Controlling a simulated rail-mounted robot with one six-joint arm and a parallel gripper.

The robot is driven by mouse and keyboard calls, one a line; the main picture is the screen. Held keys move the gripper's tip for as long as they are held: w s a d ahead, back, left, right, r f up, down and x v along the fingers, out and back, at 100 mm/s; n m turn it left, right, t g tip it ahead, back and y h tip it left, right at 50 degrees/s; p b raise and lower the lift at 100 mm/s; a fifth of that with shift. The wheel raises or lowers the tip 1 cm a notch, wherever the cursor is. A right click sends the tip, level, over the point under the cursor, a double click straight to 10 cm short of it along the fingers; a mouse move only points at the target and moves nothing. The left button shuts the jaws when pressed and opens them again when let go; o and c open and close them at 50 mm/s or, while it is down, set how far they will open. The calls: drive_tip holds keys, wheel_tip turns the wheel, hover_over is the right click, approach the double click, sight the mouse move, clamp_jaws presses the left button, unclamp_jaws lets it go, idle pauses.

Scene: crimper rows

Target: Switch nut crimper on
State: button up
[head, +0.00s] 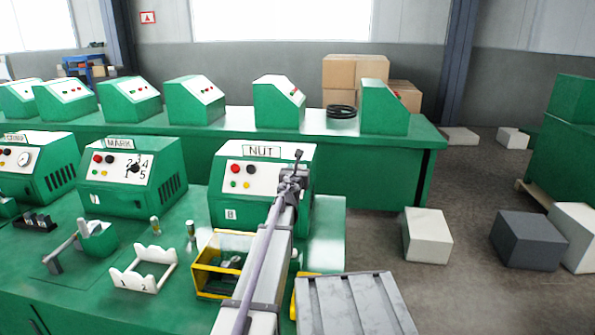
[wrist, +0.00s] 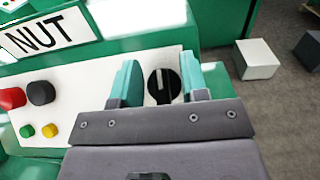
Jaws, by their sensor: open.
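The nut crimper (head: 227,205) is a green box with a white sloped panel and a "NUT" label (head: 262,151). Its label also shows in the wrist view (wrist: 42,35). The panel has a red and a black button above a yellow and a green one. A black rotary knob (wrist: 164,86) with a pale pointer line sits at the panel's right side. My gripper (wrist: 162,80) is open, its two teal fingers on either side of the knob with gaps visible. In the head view my gripper (head: 294,172) is in front of the panel's right part and hides the knob.
The mark crimper (head: 130,180) stands to the left on the same green bench. A yellow bin (head: 205,282), a white numbered rack (head: 135,281) and a grey box (head: 350,300) are in front. More green machines line the back bench.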

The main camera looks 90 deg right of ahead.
drive_tip(key=shift+d, duration=0.3)
drive_tip(key=shift+a+r, duration=0.1)
drive_tip(key=shift+a, duration=0.05)
drive_tip(key=c, duration=0.7)
